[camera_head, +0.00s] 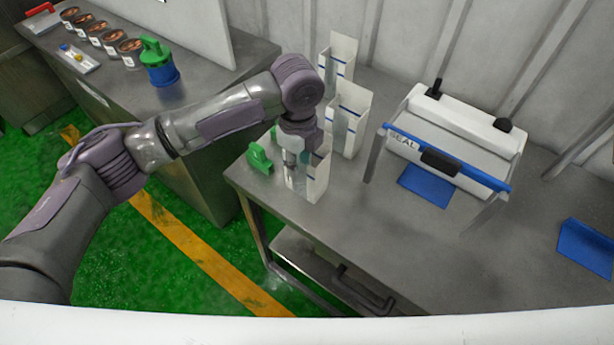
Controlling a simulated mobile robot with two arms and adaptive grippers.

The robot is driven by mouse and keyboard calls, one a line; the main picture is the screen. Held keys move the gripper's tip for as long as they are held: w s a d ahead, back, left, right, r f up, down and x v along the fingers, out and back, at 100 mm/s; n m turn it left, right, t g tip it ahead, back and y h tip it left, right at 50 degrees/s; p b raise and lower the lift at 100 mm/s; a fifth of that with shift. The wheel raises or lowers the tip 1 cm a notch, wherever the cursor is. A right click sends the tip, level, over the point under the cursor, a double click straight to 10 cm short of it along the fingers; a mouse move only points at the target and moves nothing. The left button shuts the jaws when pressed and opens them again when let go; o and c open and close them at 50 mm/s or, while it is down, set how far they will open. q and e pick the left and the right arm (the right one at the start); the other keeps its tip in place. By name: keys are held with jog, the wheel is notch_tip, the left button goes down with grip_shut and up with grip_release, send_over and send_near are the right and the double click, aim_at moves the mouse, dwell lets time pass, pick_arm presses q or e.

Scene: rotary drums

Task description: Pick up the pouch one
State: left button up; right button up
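Three white, open-topped pouches with blue lines stand upright in a row on the grey metal table: a back one (346,50), a middle one (351,115) and a front one (319,180). I cannot tell which is pouch one. My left arm reaches in from the left, and my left gripper (295,165) points down at the front pouch. It overlaps that pouch's left side and top. The fingertips are small and partly hidden, so I cannot tell whether they grip it. My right gripper is out of view.
A green object (260,158) lies left of the front pouch. A white sealing machine (455,135) with a blue bar stands to the right. A blue tray (585,250) is at the far right. Tins (130,52) and a blue-green container (160,65) stand on another bench.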

pick_arm(q)
jog(key=f+p, duration=0.1)
jog(key=f, duration=0.1)
jog(key=w+f+p, duration=0.1)
jog(key=f, duration=0.2)
jog(key=shift+a+f, duration=0.1)
jog(key=shift+f, duration=0.35)
grip_shut()
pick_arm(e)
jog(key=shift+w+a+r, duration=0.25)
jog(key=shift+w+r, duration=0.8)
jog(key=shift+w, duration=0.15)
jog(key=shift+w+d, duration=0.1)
